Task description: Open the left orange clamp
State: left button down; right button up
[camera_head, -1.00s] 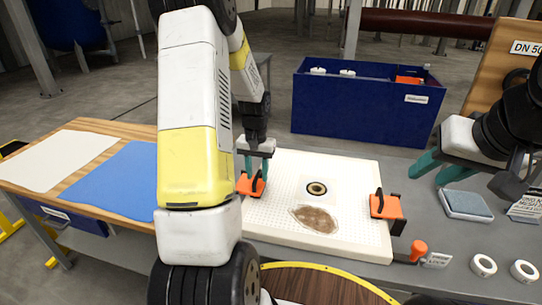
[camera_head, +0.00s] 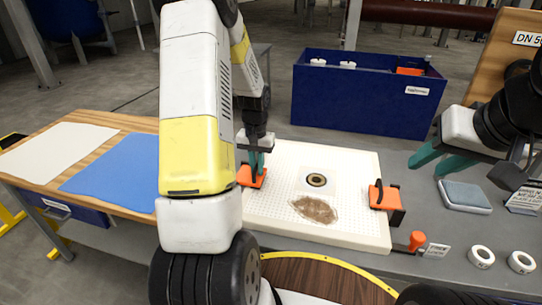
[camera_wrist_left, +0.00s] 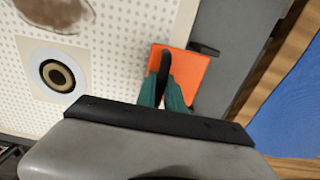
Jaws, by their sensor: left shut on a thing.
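The left orange clamp (camera_head: 246,177) sits at the left edge of the white perforated plate (camera_head: 290,222). In the left wrist view its orange body (camera_wrist_left: 200,72) lies flat at the plate edge with a black handle (camera_wrist_left: 164,70) standing on it. My left gripper (camera_head: 256,168) points down at this clamp. Its teal fingers (camera_wrist_left: 163,88) are shut on the black handle, one on each side. The right orange clamp (camera_head: 382,196) is at the plate's right edge. My right gripper (camera_head: 440,163) is open and empty above the grey bench, right of the plate.
A brown stained patch (camera_head: 315,209) and a ringed port (camera_head: 316,180) mark the plate. A blue bin (camera_head: 360,100) stands behind it. A grey pad (camera_head: 465,196), an orange-knobbed lever (camera_head: 416,240) and white rolls (camera_head: 482,257) lie right. A blue cloth (camera_head: 115,170) lies left.

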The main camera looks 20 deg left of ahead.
pick_arm(q)
jog(key=shift+a+r, duration=0.6)
jog(key=shift+r, duration=0.05)
jog(key=shift+a, duration=0.1)
jog(key=shift+a+r, duration=0.45)
jog(key=shift+a, duration=0.2)
jog(key=shift+s, duration=0.1)
jog(key=shift+a, duration=0.15)
jog(key=shift+s+a+r, duration=0.1)
jog(key=shift+a+r, duration=0.2)
jog(key=shift+a, duration=0.55)
